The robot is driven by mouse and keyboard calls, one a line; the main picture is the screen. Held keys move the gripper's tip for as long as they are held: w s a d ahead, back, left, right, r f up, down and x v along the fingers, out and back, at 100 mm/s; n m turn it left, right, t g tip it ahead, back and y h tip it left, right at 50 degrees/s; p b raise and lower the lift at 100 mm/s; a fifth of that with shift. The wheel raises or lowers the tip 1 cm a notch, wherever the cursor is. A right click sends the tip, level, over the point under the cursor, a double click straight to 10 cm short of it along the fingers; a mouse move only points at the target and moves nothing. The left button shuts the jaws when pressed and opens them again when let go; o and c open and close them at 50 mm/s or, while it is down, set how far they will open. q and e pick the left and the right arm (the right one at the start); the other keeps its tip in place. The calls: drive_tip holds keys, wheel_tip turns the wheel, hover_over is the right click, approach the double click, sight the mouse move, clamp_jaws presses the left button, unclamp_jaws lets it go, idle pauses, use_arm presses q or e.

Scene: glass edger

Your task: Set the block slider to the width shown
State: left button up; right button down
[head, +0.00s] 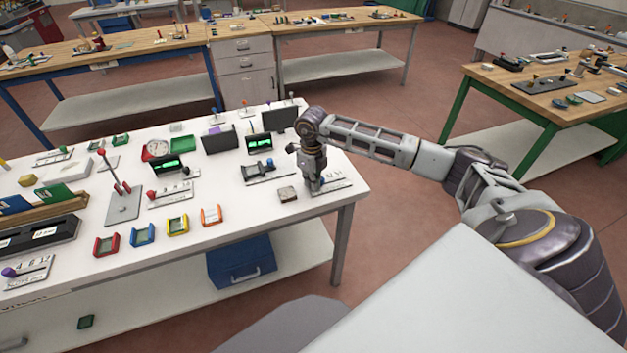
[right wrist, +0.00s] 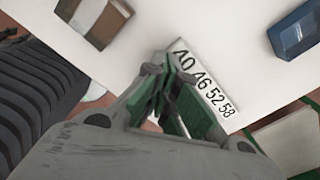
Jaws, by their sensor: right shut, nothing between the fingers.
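My right gripper (head: 316,188) points down over a small slider plate (head: 336,185) at the near right corner of the white table. In the right wrist view its fingers (right wrist: 166,80) are shut with nothing seen between them. They are beside the plate's number scale (right wrist: 208,82), which reads 40, 46, 52, 58. A bit of blue shows by the fingertips in the head view; the slider's knob and its setting are mostly hidden. Two dark displays with green lit figures, one at centre (head: 265,142) and one farther left (head: 168,163), are too small to read. My left gripper is out of view.
A small brown-and-white block (head: 287,194) lies just left of the gripper; it also shows in the wrist view (right wrist: 97,20). A dark clamp-like device (head: 260,168) stands behind it. Coloured U-shaped holders, including an orange one (head: 211,215), line the table's front.

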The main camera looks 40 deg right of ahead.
drive_tip(key=shift+a, duration=0.25)
drive_tip(key=shift+w+a, duration=0.15)
drive_tip(key=shift+a, duration=0.1)
drive_tip(key=shift+r, duration=0.1)
idle(0.5)
drive_tip(key=shift+r+p, duration=1.9)
drive_tip(key=shift+r, duration=1.55)
